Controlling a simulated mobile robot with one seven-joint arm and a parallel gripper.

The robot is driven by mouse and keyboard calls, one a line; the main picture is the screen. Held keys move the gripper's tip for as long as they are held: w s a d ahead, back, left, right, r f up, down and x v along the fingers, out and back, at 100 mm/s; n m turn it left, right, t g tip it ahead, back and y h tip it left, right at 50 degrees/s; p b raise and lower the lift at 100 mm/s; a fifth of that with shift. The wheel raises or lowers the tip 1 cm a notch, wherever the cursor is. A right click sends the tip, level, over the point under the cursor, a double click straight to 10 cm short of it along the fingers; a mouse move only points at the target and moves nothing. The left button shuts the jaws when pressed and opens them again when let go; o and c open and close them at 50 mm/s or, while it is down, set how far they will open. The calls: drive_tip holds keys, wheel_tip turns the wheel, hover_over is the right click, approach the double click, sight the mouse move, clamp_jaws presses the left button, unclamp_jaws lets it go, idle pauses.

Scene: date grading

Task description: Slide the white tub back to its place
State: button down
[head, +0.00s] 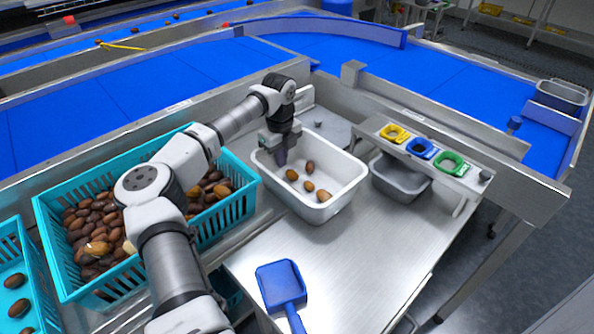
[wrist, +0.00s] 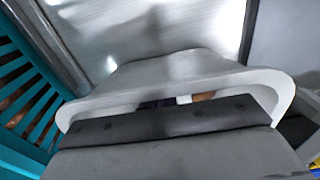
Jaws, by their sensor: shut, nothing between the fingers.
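The white tub (head: 335,206) stands upright on the steel table, just right of the teal crate, with several brown dates (head: 309,186) in it. My gripper (head: 281,160) points down at the tub's far-left end, with its fingertips appearing inside the rim. The fingers look closed, with nothing seen between them. In the wrist view the tub's white rim (wrist: 190,68) curves around the dark gripper body, which hides the fingertips and most of the tub's inside. I cannot tell whether the fingers touch the wall.
A teal crate (head: 250,176) full of dates stands left of the tub. A grey bin (head: 400,184) sits to its right under a rack with yellow, blue and green rings (head: 423,149). A blue scoop (head: 280,284) lies in front. Bare steel table (head: 372,250) extends front right.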

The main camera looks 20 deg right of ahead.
drive_tip(key=w+a, duration=0.1)
drive_tip(key=w, duration=0.2)
drive_tip(key=w+a, duration=0.1)
drive_tip(key=w, duration=0.2)
drive_tip(key=w+a+p, duration=0.1)
drive_tip(key=w, duration=0.2)
drive_tip(key=shift+w+a, duration=0.25)
drive_tip(key=shift+w, duration=0.15)
drive_tip(key=shift+r, duration=0.15)
